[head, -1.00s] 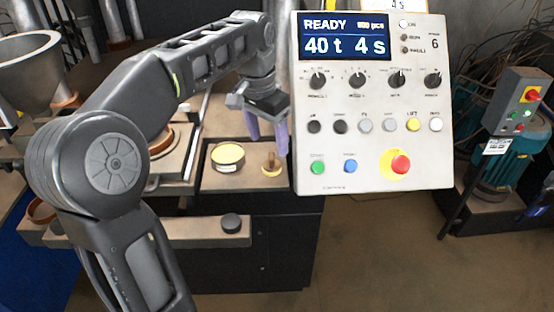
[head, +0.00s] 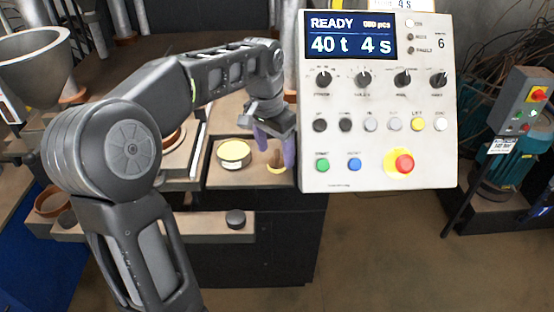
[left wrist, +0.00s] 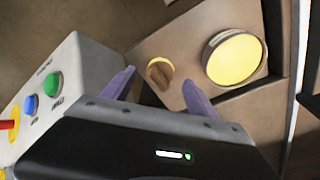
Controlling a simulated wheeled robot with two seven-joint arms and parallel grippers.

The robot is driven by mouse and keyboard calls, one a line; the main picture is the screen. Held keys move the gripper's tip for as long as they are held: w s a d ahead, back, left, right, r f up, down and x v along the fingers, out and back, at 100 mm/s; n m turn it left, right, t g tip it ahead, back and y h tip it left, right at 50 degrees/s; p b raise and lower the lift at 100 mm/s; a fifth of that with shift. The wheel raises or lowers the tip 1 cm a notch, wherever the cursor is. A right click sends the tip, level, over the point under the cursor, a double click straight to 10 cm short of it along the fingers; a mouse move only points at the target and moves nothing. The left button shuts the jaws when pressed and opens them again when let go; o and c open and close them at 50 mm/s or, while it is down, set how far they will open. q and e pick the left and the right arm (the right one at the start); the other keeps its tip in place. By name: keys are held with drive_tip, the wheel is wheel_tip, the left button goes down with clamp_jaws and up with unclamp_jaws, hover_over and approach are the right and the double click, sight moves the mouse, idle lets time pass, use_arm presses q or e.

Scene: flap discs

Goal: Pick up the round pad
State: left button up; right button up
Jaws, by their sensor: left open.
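The round pad (head: 275,170), a small yellowish disc with an upright brown wooden knob, stands on the brown shelf top (head: 218,182) left of the control box. It also shows in the left wrist view (left wrist: 160,73), just beyond the fingertips. My left gripper (head: 275,155) points down over the pad, its two purple fingers open and apart. In the left wrist view the fingers (left wrist: 158,82) lie to either side of the knob's line, with nothing between them gripped. In the head view the fingers partly hide the pad. My right gripper is in neither view.
A round tin with a yellow top (head: 234,152) stands close left of the pad. The control box (head: 378,110) stands close right of my left gripper. A small dark knob (head: 236,218) sits on a ledge in front. Low partitions edge the shelf.

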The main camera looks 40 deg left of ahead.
use_arm(q)
drive_tip(key=shift+w+f, duration=0.15)
drive_tip(key=shift+f, duration=0.55)
drive_tip(key=shift+w+f, duration=0.1)
drive_tip(key=shift+f, duration=0.6)
clamp_jaws()
drive_tip(key=shift+r, duration=0.1)
